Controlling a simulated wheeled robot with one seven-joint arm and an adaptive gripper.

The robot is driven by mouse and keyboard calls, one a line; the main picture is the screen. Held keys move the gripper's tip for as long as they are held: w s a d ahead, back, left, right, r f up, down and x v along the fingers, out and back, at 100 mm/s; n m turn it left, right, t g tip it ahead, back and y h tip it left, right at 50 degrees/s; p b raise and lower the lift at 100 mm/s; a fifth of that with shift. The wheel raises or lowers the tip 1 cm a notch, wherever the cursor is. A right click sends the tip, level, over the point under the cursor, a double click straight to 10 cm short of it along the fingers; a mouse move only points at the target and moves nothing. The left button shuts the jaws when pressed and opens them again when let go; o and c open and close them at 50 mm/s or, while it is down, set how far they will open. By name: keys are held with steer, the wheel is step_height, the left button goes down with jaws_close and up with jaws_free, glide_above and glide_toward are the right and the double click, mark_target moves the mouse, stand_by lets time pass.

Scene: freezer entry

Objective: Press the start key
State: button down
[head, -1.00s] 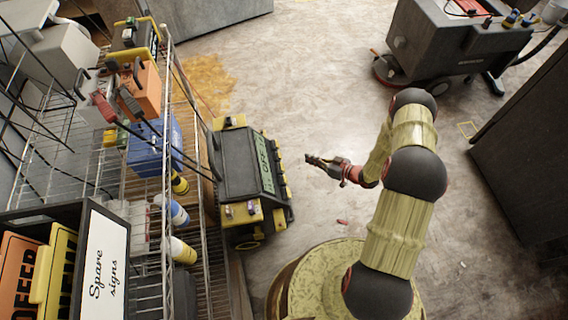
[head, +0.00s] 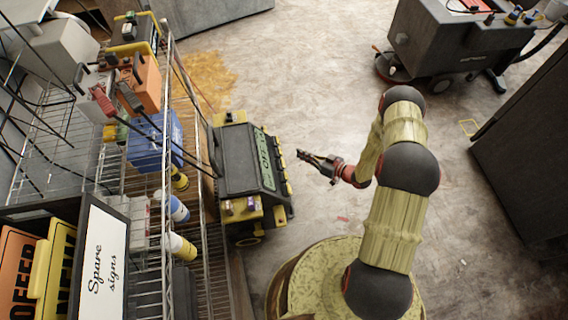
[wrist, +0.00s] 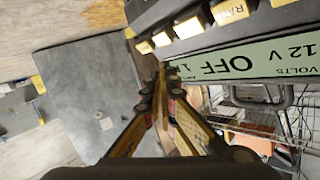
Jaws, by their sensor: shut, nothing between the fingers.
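A black and yellow charger (head: 240,165) stands beside the shelf in the head view, its green display (head: 265,160) facing right. In the wrist view the display (wrist: 245,62) reads "12 V" and "OFF". A row of cream-yellow keys runs beside it, including a key (wrist: 229,12) with a partly readable "RA" label and another key (wrist: 188,26). I cannot read which one is the start key. My gripper (head: 300,154) is shut and empty, just right of the charger. Its fingertips (wrist: 161,68) appear near the end of the key row; contact is not visible.
A wire shelf (head: 205,225) with tools, bottles and a "Spare signs" box (head: 105,255) stands left of the charger. A floor-cleaning machine (head: 455,45) is at the top right, and a dark cabinet (head: 525,150) is at the right. The floor between is mostly clear.

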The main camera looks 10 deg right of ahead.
steer(key=shift+a+f+b, duration=0.2)
steer(key=shift+a+f, duration=0.25)
steer(key=shift+a, duration=0.3)
steer(key=shift+a+f+b, duration=0.2)
steer(key=shift+a+f, duration=0.3)
steer(key=shift+a, duration=0.25)
steer(key=shift+a+f+b, duration=0.2)
steer(key=shift+a+f, duration=0.25)
steer(key=shift+a, duration=0.3)
steer(key=shift+a+f, duration=0.1)
steer(key=shift+a, duration=0.05)
steer(key=shift+a+f, duration=0.1)
steer(key=shift+a, duration=0.15)
steer(key=shift+a+f+b, duration=0.3)
steer(key=shift+a+b, duration=0.05)
steer(key=shift+b, duration=0.05)
stand_by(0.5)
steer(key=shift+d+r, duration=0.5)
steer(key=shift+d, duration=0.25)
steer(key=shift+d+r+p, duration=0.25)
steer(key=shift+d+r, duration=0.2)
steer(key=shift+d, duration=0.25)
steer(key=shift+d+r+p, duration=0.25)
steer(key=shift+d+r, duration=0.2)
steer(key=shift+d, duration=0.3)
steer(key=shift+d+r+p, duration=0.25)
steer(key=shift+d+r, duration=0.2)
steer(key=shift+d, duration=0.25)
